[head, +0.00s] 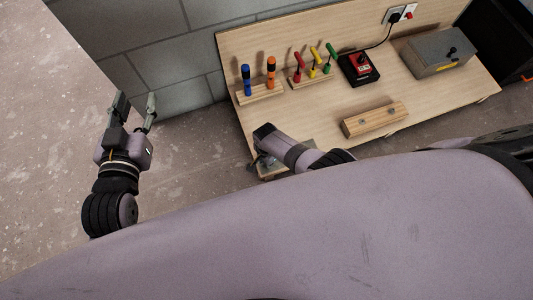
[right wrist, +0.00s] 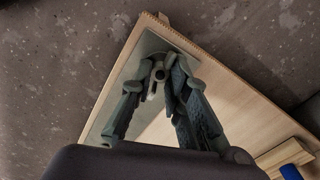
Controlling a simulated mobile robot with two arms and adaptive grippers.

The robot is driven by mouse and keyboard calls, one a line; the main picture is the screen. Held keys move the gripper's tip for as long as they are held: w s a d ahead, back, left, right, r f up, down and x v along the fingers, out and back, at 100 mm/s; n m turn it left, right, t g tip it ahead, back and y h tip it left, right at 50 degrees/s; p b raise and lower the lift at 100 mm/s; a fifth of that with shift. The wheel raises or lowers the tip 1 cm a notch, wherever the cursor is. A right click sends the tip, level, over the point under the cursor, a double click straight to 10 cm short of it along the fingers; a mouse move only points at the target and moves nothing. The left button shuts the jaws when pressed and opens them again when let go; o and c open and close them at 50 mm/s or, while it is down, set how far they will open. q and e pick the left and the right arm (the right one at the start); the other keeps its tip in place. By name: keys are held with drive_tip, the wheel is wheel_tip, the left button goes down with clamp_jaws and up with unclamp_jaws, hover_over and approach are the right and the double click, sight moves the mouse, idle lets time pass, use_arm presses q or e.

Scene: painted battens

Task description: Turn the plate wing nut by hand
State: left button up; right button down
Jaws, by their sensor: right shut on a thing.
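A grey metal plate (right wrist: 151,42) lies at one corner of the wooden board in the right wrist view. A small pale metal wing nut (right wrist: 157,76) sits on it, partly hidden by the fingers. My right gripper (right wrist: 161,66) is shut on the wing nut, with its fingertips on either side of it. In the head view my right arm comes down over the board's lower left corner and hides the wing nut. My left gripper (head: 136,101) is open and empty, off to the left of the board above the floor.
On the wooden board (head: 305,105) stand blue and orange handled tools (head: 270,72) in a rack, red, yellow and green handles (head: 314,63), a black and red device (head: 359,68), a wooden block (head: 375,119) and a grey box (head: 440,54). A grey block wall (head: 140,45) stands behind.

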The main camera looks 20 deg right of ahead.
use_arm(q)
drive_tip(key=shift+s+f, duration=0.1)
drive_tip(key=shift+f, duration=0.15)
use_arm(e)
drive_tip(key=shift+m, duration=0.5)
drive_tip(key=c, duration=1.5)
unclamp_jaws()
drive_tip(key=shift+c, duration=0.2)
drive_tip(key=shift+r, duration=0.2)
wheel_tip(320, 180, up, 12)
drive_tip(key=shift+f, duration=0.15)
